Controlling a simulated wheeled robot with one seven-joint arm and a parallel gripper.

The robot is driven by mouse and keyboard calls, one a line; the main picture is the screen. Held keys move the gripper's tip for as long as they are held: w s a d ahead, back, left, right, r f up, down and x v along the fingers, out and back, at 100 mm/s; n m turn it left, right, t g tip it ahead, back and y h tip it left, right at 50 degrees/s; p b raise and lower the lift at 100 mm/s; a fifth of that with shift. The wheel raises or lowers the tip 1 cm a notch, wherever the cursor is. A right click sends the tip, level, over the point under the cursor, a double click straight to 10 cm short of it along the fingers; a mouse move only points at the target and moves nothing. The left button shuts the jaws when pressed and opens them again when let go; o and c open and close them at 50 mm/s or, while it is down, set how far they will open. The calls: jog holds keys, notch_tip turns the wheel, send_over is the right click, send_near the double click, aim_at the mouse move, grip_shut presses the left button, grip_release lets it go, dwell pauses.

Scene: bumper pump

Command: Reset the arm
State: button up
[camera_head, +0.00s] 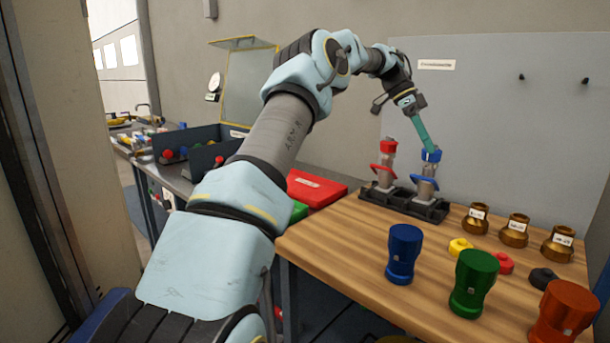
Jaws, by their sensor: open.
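My arm stretches from the bottom of the view up and over to the right, bent high over the wooden workbench (340,243). My gripper (429,146) hangs at its end with the teal fingers pointing down, open. Its tips are at the blue-topped fitting (432,156), which stands upright in a black rack (405,205). The fingertips overlap the blue top in the picture; I cannot tell whether they touch it. A red-topped fitting (388,147) stands beside it on the left in the same rack.
Blue (404,252), green (474,282) and orange (564,312) parts stand along the bench front. Several brass fittings (515,231) stand at right, with small coloured caps before them. A grey panel (500,110) rises behind. A red box (315,188) lies left of the bench.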

jog(key=s+a+f+n+t+y, duration=0.25)
jog(key=a+f+n, duration=0.3)
jog(key=a, duration=0.45)
jog(key=s+a+f+n+t+y, duration=0.1)
jog(key=s+a+f+n+t, duration=0.1)
jog(key=s+a+f+n, duration=0.6)
jog(key=s+a+n, duration=0.3)
jog(key=a, duration=0.6)
jog(key=s+a+f+n+t+y, duration=0.1)
jog(key=s+a+n, duration=0.3)
jog(key=s+a, duration=0.5)
jog(key=shift+s+a+f+n, duration=0.35)
jog(key=shift+a+f, duration=0.35)
jog(key=shift+a, duration=0.15)
jog(key=shift+t+y, duration=0.25)
